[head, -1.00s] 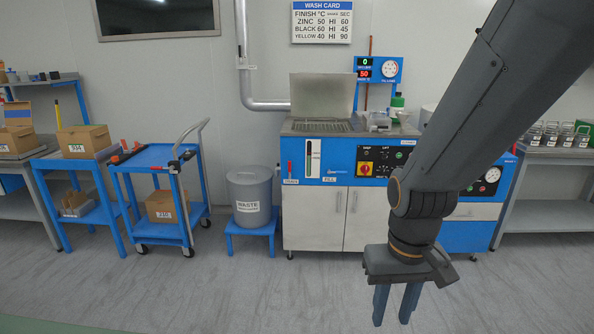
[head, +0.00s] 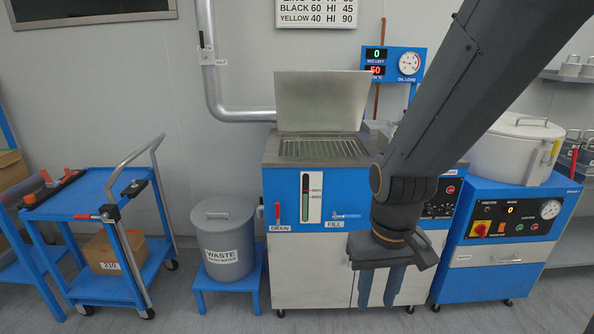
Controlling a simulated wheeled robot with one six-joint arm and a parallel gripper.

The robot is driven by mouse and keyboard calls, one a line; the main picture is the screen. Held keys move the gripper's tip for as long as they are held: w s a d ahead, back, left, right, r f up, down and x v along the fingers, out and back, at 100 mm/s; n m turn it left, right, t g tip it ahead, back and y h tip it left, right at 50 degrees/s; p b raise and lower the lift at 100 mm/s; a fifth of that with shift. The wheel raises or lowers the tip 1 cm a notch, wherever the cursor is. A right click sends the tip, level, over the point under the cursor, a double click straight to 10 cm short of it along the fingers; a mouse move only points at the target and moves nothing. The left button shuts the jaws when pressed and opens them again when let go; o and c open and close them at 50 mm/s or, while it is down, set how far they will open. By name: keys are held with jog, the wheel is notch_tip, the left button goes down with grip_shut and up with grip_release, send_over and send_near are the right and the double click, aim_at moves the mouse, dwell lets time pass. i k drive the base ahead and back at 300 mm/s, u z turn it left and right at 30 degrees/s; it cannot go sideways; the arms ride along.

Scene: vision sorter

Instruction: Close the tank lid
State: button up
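The wash tank (head: 290,180) is a blue and white cabinet in the middle of the head view. Its grey lid (head: 322,100) stands upright at the back, open. A metal grate (head: 322,148) shows in the tank's top opening. My gripper (head: 379,288) points down in front of the tank's right side, below its top and apart from the lid. Its two fingers have a gap between them with nothing seen in it. My arm hides the right part of the tank's top and some of its panel.
A waste bin (head: 223,240) on a blue stand is left of the tank. A blue trolley (head: 90,195) is further left. A machine with a white drum (head: 515,152) is at the right. A display panel (head: 392,62) stands behind the tank. Floor left of the bin is partly clear.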

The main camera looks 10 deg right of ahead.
aim_at(306, 100)
jog(key=i, duration=1.1)
jog(key=z, duration=3.3)
jog(key=k, duration=1.5)
jog(key=u, duration=1.75)
jog(key=k, duration=0.5)
jog(key=z, duration=0.55)
